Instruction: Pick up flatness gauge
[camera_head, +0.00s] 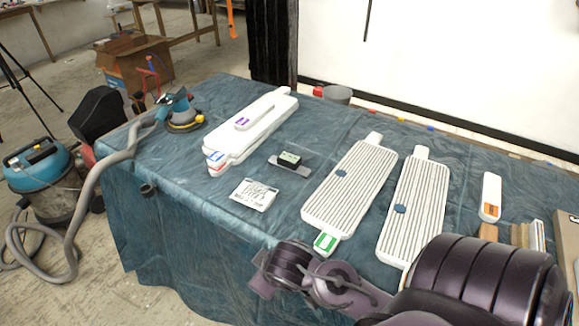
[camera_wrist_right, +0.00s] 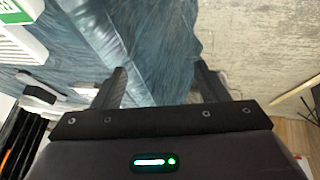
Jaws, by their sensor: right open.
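A small dark block with a pale green face (camera_head: 289,159), which looks like the flatness gauge, sits on a flat grey plate near the middle of the blue cloth-covered table. I cannot confirm its name from a label. My right gripper (camera_wrist_right: 160,70) shows in the right wrist view with its two dark fingers apart and nothing between them. It is over the table's front cloth edge, well nearer to me than the block. My left gripper is in no view.
Two ribbed white boards (camera_head: 350,190) lie right of the block; a stack of white slabs (camera_head: 250,128) lies behind left. A sander (camera_head: 181,112) with hose is at the far left. Cloth around the block is clear.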

